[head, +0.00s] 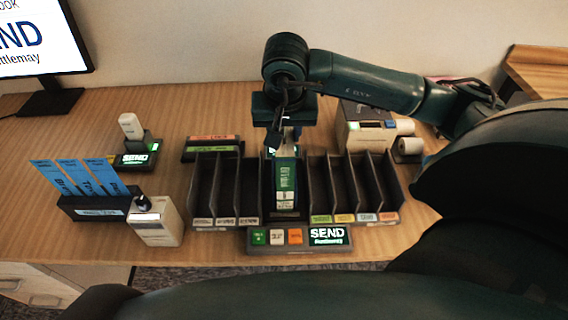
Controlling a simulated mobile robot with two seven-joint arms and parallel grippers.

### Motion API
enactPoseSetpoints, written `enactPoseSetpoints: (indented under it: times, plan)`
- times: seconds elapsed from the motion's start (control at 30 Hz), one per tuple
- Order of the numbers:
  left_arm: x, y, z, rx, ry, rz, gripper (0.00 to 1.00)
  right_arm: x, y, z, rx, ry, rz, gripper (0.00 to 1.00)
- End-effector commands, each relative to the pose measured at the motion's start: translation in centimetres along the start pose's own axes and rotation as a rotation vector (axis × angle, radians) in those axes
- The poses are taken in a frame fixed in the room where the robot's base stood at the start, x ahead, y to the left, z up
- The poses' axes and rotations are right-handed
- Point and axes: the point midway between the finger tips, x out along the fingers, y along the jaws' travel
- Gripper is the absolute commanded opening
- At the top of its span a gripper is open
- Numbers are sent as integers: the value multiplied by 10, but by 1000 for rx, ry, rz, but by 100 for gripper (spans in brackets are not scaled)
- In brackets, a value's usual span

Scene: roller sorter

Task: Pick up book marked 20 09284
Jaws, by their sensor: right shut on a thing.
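A green book (286,178) with a white label near its lower end stands in a middle compartment of the dark sorter rack (248,216). The number on its label is too small to read. My right gripper (287,146) reaches down from above and is shut on the upper end of the book. The book's lower part is still between the dividers; I cannot tell whether it is lifted. My left gripper is not in view.
A small panel with buttons and a SEND display (327,236) sits before the rack. A blue-card holder (97,211), a beige device (157,222) and a scanner on a stand (131,127) are at left. A printer (365,128) stands behind right, a monitor (40,45) back left.

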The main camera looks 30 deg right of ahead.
Motion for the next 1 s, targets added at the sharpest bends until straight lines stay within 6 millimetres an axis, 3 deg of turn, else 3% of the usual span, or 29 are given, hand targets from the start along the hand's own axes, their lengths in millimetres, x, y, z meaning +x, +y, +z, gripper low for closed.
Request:
enactPoseSetpoints:
  times: [0.3, 0.77, 1.0]
  plan:
    - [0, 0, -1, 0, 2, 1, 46, 0, 0, 0, 0, 0, -1, 0]
    - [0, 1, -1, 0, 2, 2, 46, -2, 0, -1, 1, 3, -3, 0]
    - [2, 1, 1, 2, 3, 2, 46, -29, -1, -9, 1, 8, -6, 0]
